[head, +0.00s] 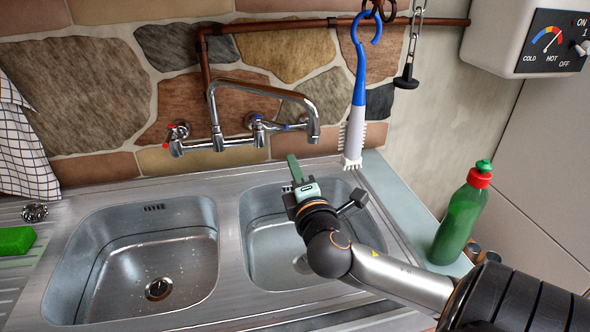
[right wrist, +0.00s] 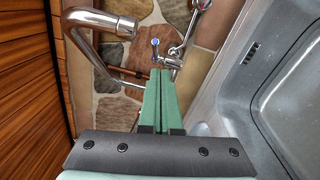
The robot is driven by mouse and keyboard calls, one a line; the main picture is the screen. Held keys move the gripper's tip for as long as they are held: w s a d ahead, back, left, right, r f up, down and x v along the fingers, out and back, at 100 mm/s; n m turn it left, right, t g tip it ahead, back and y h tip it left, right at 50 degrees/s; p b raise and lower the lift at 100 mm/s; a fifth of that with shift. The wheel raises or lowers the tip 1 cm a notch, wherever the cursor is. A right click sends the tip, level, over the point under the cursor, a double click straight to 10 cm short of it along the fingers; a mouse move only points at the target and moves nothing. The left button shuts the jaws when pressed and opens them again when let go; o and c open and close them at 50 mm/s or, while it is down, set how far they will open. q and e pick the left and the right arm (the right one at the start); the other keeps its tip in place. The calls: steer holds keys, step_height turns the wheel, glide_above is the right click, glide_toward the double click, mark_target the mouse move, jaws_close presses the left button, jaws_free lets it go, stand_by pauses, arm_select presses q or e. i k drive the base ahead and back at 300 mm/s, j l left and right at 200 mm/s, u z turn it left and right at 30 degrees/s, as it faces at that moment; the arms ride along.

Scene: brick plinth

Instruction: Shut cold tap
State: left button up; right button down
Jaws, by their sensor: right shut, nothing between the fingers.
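The chrome mixer tap (head: 219,140) is fixed to the stone wall behind the sink. Its cold tap (head: 257,122), marked blue, is on the right of the body, and its red-marked hot tap (head: 176,136) is on the left. The curved spout (head: 300,100) points down at the right; I see no clear stream from it. My right gripper (head: 292,158) is shut and empty, its green fingers over the right basin, below and right of the cold tap. In the right wrist view, the blue-ended lever (right wrist: 155,43) shows just beyond the fingertips, apparently apart. My left gripper is out of view.
The steel sink has a left basin (head: 100,275) and a right basin (head: 262,265). A blue-and-white brush (head: 358,100) hangs right of the tap. A green bottle (head: 459,222) stands on the right ledge. A heater box (head: 495,40) is at upper right.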

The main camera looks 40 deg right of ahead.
mark_target(258, 120)
steer(key=k+j, duration=0.75)
steer(key=k, duration=0.15)
